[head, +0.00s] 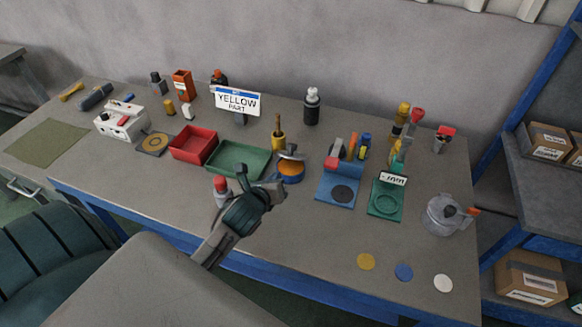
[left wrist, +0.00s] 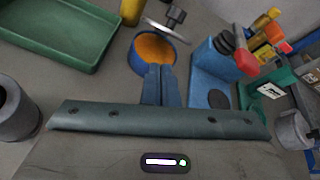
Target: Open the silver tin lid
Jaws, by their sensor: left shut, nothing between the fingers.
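A round blue tin (head: 290,178) with an orange inside stands near the middle of the table. It also shows in the left wrist view (left wrist: 139,64). Its silver lid (head: 291,154) is raised and tilted over the tin's back right side, leaving the orange inside exposed. In the left wrist view the lid (left wrist: 166,32) is a thin disc with a dark knob. My left gripper (head: 277,184) is shut and empty at the near side of the tin. Its fingertips (left wrist: 160,68) overlap the tin's near rim in the wrist view; I cannot tell whether they touch. My right gripper is out of view.
A green tray (head: 225,172) and red tray (head: 190,154) lie left of the tin. A yellow pot (head: 278,142) stands behind it. A blue stand (head: 325,190) is close on the right. A grey pot (head: 440,220) stands far right. The near right table is mostly clear.

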